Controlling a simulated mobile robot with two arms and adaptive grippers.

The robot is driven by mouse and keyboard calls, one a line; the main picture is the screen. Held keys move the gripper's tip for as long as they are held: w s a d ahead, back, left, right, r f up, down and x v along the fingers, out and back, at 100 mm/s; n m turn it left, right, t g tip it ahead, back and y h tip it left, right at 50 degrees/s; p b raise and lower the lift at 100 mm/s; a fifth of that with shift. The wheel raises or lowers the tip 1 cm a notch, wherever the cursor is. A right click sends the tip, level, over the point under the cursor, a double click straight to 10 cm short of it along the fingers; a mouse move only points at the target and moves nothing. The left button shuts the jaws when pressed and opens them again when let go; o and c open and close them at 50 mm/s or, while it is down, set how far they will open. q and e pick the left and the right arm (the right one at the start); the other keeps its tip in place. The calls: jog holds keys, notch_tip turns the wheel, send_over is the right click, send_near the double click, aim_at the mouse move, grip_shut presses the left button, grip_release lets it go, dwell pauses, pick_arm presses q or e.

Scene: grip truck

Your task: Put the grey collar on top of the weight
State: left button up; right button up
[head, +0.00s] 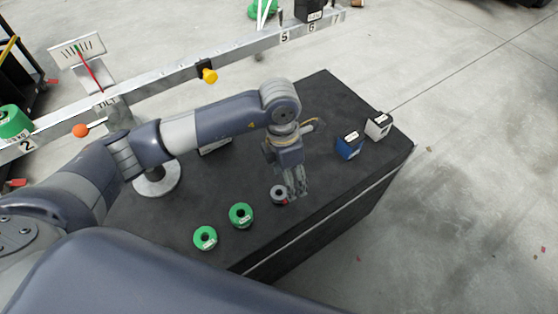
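A small grey ring-shaped piece (277,191), which looks like the grey collar, sits on the black table with a bit of red at its right side. My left gripper (298,190) points down right beside it and partly overlaps it in the picture; I cannot tell whether they touch or whether the fingers are open. Two green ring weights, one nearer the collar (241,211) and one further left (205,234), stand on the table. I cannot tell which weight the task means. My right gripper is not in view.
A blue block (350,146) and a white-and-black block (378,126) stand at the table's (325,95) right end. A long metal balance beam (165,88) with numbered marks runs behind. A round metal base (157,180) stands at left. The table's front edge is close to the collar.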

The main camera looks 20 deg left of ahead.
aim_at(279, 190)
pick_arm(q)
jog(key=shift+y, duration=0.7)
jog(key=a+f, duration=0.1)
jog(key=f, duration=0.2)
jog(key=a+f, duration=0.1)
jog(key=f, duration=0.3)
jog(key=w+a+f, duration=0.1)
jog(key=f, duration=0.2)
jog(key=shift+f+p, duration=0.3)
jog(key=c, duration=1.1)
